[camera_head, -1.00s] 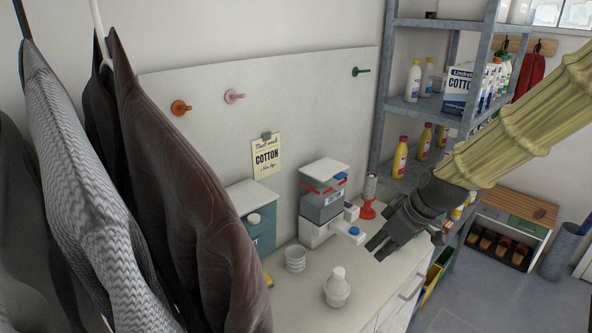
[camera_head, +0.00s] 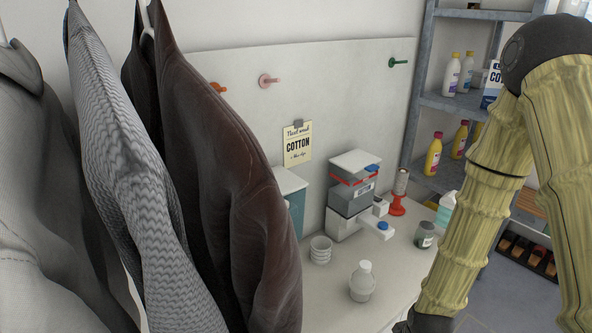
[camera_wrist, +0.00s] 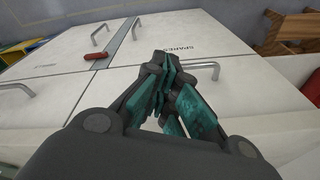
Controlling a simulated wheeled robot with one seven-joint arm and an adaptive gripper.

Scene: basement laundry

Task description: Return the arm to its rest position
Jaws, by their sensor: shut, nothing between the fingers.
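My gripper shows in the wrist view (camera_wrist: 168,92), its dark fingers with teal pads closed together and nothing between them. It points toward white cabinet fronts (camera_wrist: 205,85) with metal handles, one marked "SPARES". In the head view my arm, in a yellowish ribbed sleeve, is folded at the right side with its elbow high. Only a dark part near my wrist shows at the bottom edge there; the fingers are out of that frame.
Hanging garments (camera_head: 215,170) fill the left. The white counter (camera_head: 325,285) holds a dispenser (camera_head: 350,195), stacked cups (camera_head: 320,250), a white bottle (camera_head: 362,282) and a jar (camera_head: 425,235). A grey metal shelf (camera_head: 450,103) with bottles stands behind my arm.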

